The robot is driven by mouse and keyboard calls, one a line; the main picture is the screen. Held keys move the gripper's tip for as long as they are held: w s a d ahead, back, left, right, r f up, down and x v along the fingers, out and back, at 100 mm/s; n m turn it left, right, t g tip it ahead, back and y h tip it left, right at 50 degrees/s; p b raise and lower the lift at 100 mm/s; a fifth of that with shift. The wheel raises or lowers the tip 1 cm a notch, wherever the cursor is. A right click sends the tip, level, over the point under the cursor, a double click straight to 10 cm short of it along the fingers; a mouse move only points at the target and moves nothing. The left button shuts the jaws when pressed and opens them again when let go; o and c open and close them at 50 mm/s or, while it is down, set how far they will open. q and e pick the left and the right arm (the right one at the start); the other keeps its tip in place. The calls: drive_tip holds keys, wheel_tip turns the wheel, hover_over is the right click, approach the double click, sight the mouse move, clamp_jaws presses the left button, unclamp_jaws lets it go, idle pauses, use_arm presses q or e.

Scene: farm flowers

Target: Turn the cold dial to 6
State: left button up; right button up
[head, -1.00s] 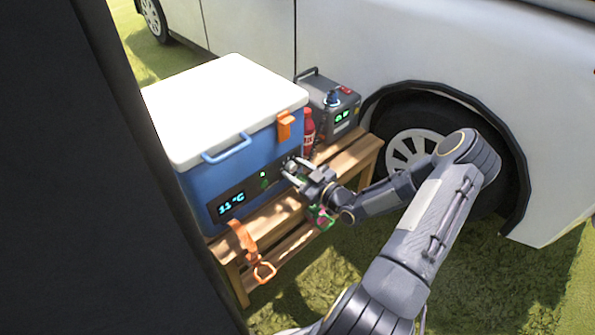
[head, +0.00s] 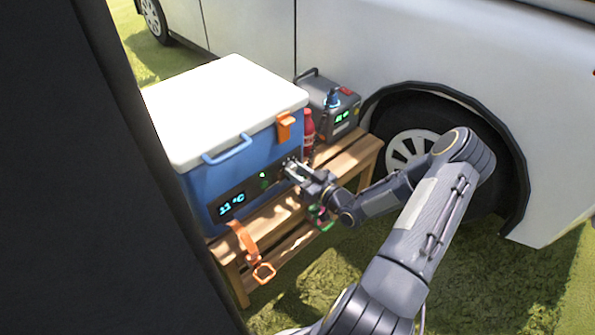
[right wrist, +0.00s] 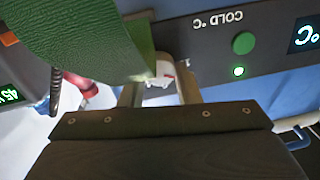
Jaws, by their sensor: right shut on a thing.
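The blue cooler (head: 262,152) with a white lid stands on a wooden bench. Its front display (head: 231,204) reads 11 °C. A round green button (head: 264,176) sits between the display and my right gripper (head: 291,168). In the right wrist view the panel appears upside down, with a "COLD °C" label and the green button (right wrist: 243,43) beside a small light. The fingers of my right gripper (right wrist: 160,88) are shut on a pale dial (right wrist: 164,70) with a red mark. The fingers hide most of the dial, so its setting is not readable. My left gripper is not in view.
A grey power box (head: 330,105) and a red bottle (head: 308,127) stand right of the cooler on the bench (head: 352,158). An orange strap (head: 244,240) hangs in front. A large green surface (right wrist: 75,40) blocks the wrist view's upper left. The van's wheel is behind my arm.

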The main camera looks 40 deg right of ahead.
drive_tip(key=m, duration=0.6)
drive_tip(key=shift+f+m+p, duration=0.1)
drive_tip(key=shift+m+p, duration=0.25)
drive_tip(key=shift+m, duration=0.05)
drive_tip(key=m, duration=0.5)
drive_tip(key=shift+f+m+h+p, duration=0.1)
drive_tip(key=shift+m+h+p, duration=0.2)
drive_tip(key=shift+m, duration=0.1)
drive_tip(key=shift+t, duration=0.3)
drive_tip(key=o, duration=1)
drive_tip(key=shift+c, duration=0.2)
drive_tip(key=s+p, duration=0.1)
drive_tip(key=s, duration=0.7)
drive_tip(key=shift+d+f+p, duration=0.2)
drive_tip(key=shift+d+p, duration=0.1)
drive_tip(key=shift+d, duration=0.1)
drive_tip(key=shift+w, duration=0.1)
